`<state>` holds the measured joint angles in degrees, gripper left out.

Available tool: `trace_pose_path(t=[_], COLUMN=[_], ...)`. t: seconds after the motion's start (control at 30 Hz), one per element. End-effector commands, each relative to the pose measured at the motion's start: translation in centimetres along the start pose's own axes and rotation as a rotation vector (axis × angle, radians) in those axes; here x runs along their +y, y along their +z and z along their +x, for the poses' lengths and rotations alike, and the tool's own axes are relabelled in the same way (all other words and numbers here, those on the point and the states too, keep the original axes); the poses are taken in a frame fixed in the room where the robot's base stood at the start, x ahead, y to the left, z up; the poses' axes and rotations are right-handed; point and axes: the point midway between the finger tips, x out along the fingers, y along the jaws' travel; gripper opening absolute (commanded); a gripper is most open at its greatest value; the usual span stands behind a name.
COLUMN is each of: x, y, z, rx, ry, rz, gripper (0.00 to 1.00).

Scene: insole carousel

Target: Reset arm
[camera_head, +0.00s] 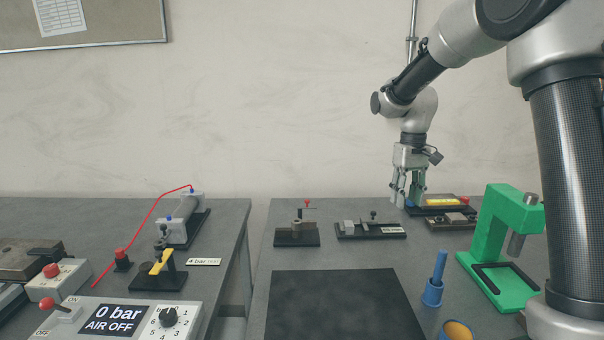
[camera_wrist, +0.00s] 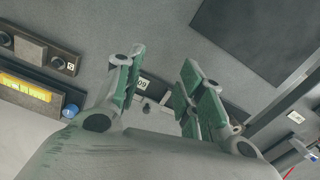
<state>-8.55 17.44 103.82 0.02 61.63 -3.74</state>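My gripper (camera_head: 407,196) hangs downward from my arm at the back right of the right table, in the head view. It is close to the tray with the yellow part (camera_head: 444,202) and a blue knob (camera_head: 410,203); the picture does not show whether it touches them. In the wrist view my gripper's two green-padded fingers (camera_wrist: 161,68) stand apart with nothing between them. Between and beyond them lies the grey table top. The yellow part (camera_wrist: 25,88) and blue knob (camera_wrist: 70,110) show at the left there.
A green press (camera_head: 490,240) stands at the right, with a blue holder (camera_head: 433,292) beside it. Small fixtures (camera_head: 297,234) and (camera_head: 370,231) sit mid-table. A black mat (camera_head: 340,305) lies bare in front. The left table holds an air panel (camera_head: 115,318) reading "0 bar AIR OFF".

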Motion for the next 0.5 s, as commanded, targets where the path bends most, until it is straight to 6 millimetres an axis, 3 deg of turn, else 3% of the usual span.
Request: trace_pose_path(t=[0.03,0.2,0.5], x=[0.2,0.6,0.7], y=[2.5,10.9,24.1], z=[-1.0,-3.0,-3.8], rx=[0.016,0.067,0.195], ry=[0.001,0.002,0.009], rz=[0.018,0.076,0.155], gripper=[0.39,0.39,0.39])
